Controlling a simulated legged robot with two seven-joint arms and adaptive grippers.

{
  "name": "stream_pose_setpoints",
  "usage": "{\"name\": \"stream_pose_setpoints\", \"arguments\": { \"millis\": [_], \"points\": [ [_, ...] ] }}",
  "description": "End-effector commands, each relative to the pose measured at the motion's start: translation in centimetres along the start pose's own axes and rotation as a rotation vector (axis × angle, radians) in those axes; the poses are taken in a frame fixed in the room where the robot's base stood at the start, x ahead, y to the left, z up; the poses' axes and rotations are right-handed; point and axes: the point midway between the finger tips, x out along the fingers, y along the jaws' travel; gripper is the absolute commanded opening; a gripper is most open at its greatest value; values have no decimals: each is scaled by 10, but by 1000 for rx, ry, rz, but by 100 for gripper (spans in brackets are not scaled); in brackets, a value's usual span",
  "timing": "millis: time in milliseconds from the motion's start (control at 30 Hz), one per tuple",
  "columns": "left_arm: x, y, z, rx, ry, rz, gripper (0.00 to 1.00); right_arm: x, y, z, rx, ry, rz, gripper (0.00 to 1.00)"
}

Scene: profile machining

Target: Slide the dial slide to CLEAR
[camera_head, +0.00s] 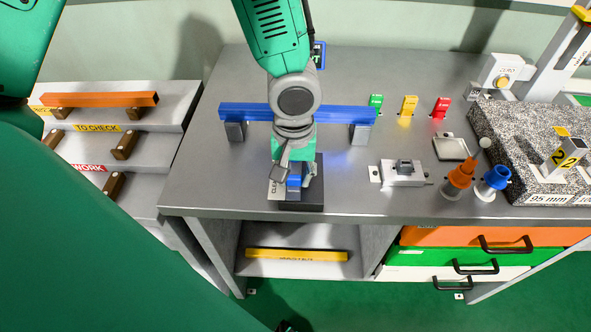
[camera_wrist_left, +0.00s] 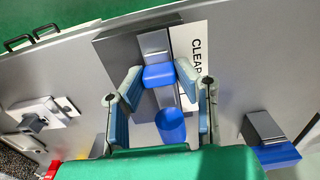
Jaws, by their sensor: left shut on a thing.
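The dial slide is a dark block (camera_head: 303,203) at the front edge of the grey bench, with a white plate lettered CLEAR (camera_wrist_left: 197,58) beside it. A blue piece (camera_head: 294,181) sits on its rail. In the left wrist view a blue block (camera_wrist_left: 159,76) lies between the fingertips, with a round blue part (camera_wrist_left: 171,126) nearer the palm. My left gripper (camera_head: 293,178) points down over the slide, its blue-padded fingers shut on the blue block. The arm and fingers partly hide the slide and the lettering. My right gripper is not in view.
A blue bar (camera_head: 245,111) lies on two supports behind the gripper. A small grey fixture (camera_head: 403,174), orange (camera_head: 459,178) and blue holders (camera_head: 492,181) and a granite block (camera_head: 510,120) stand to the right. A yellow bar (camera_head: 296,255) lies on the shelf below.

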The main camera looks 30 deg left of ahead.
Motion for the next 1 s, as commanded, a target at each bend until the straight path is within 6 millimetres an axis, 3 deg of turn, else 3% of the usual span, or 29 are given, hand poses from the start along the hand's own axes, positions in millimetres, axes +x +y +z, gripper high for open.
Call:
{"name": "stream_pose_setpoints", "arguments": {
  "millis": [300,333,367,400,767,1000],
  "points": [
    [0,0,8,2,-5,1,0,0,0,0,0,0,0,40],
    [0,0,8,2,-6,0,33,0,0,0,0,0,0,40],
    [0,1,8,2,-6,0,44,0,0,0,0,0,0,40],
    [0,1,8,2,-5,0,47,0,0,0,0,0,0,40],
    [-4,2,4,0,-2,4,47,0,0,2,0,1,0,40],
    [-46,2,5,-1,2,8,47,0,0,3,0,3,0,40]
  ]
}}
